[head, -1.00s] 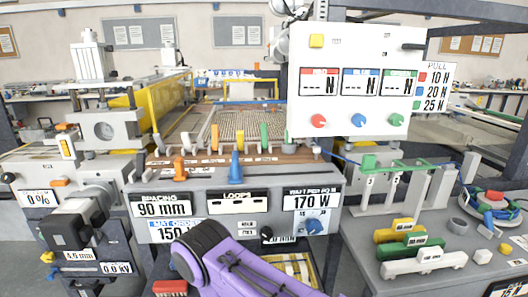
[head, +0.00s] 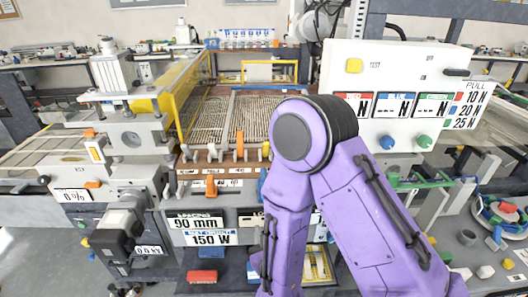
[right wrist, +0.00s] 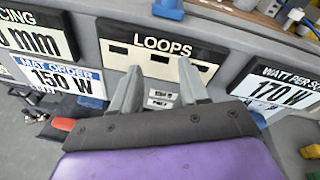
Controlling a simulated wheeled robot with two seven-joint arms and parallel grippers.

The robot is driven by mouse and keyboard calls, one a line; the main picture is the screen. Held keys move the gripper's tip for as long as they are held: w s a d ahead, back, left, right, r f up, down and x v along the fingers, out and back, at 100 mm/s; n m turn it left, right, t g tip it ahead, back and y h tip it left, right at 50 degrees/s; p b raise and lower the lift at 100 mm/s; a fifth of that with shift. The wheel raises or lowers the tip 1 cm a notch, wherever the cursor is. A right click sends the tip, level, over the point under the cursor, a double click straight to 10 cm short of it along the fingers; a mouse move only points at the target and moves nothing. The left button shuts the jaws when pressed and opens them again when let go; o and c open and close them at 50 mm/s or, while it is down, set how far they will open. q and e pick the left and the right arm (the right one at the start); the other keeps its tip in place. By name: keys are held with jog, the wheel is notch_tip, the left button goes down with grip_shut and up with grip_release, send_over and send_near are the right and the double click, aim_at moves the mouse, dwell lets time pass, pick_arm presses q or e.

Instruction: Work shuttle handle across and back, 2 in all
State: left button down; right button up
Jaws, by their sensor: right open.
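My right gripper (right wrist: 159,67) is open and empty in the right wrist view. Its two grey fingers stand apart in front of the LOOPS panel (right wrist: 160,50). A blue tapered piece (right wrist: 168,9) shows above that panel, beyond the fingertips and apart from them. In the head view my purple right arm crosses the middle and hides most of the blue piece (head: 262,185). An orange piece (head: 211,185) stands on the machine's front ledge to its left. I cannot tell which piece is the shuttle handle. My left gripper is not in view.
The machine's woven bed (head: 208,120) lies behind a row of coloured clips. A white panel (head: 400,75) with readouts and knobs stands at right. A grey press unit (head: 130,140) stands at left. A red block (head: 203,276) sits low in front.

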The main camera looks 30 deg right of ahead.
aim_at(265, 182)
notch_tip(265, 182, up, 9)
jog(key=w+m+t+h+p, duration=0.1)
jog(key=m+h+p, duration=0.1)
jog(key=m, duration=0.5)
jog(key=shift+m, duration=0.3)
jog(key=b+x, duration=0.1)
jog(key=b, duration=0.2)
jog(key=b+x, duration=0.2)
jog(key=b, duration=0.1)
jog(key=f+b+x, duration=0.1)
jog(key=b+x, duration=0.1)
jog(key=b, duration=0.1)
jog(key=shift+w, duration=0.15)
jog(key=shift+w+d+r+p, duration=0.55)
jog(key=shift+w+r+p, duration=0.25)
jog(key=shift+p, duration=0.45)
jog(key=shift+p+x, duration=0.4)
jog(key=shift+x, duration=0.8)
jog(key=shift+w+d+f, duration=0.1)
jog(key=shift+w+f, duration=0.1)
jog(key=shift+w, duration=0.2)
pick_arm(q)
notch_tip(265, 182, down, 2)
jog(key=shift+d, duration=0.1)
pick_arm(e)
grip_shut()
